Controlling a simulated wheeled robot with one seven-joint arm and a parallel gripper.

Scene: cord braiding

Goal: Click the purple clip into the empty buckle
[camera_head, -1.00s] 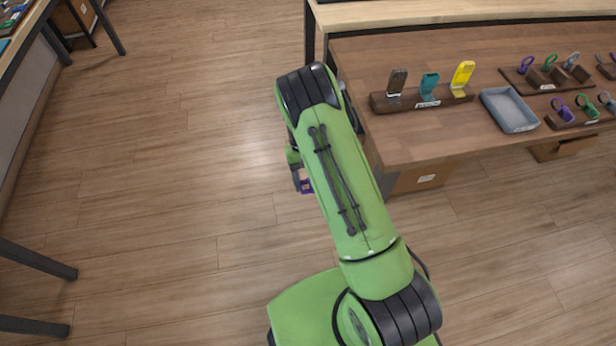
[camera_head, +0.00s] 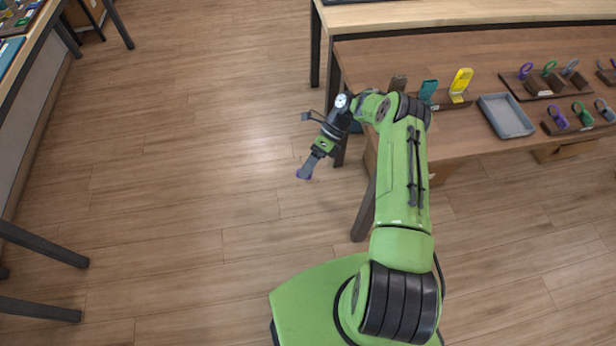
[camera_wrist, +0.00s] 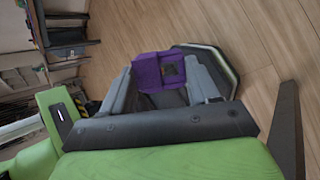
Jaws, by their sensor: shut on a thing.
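My gripper (camera_head: 308,167) hangs over the open floor to the left of the brown table. It is shut on the purple clip, which shows as a small purple piece (camera_head: 304,175) at the fingertips. A teal buckle (camera_head: 428,91) and a yellow buckle (camera_head: 461,84) stand on a dark wooden rack on the table. A brown one (camera_head: 398,82) stands left of them, partly hidden behind my arm. I cannot tell which buckle is empty.
A grey tray (camera_head: 506,116) lies right of the rack. Wooden holders with purple, green and grey looped pieces (camera_head: 568,118) stand farther right. A lighter table (camera_head: 440,14) is behind, and another table edge (camera_head: 36,40) is at the far left. The floor between is clear.

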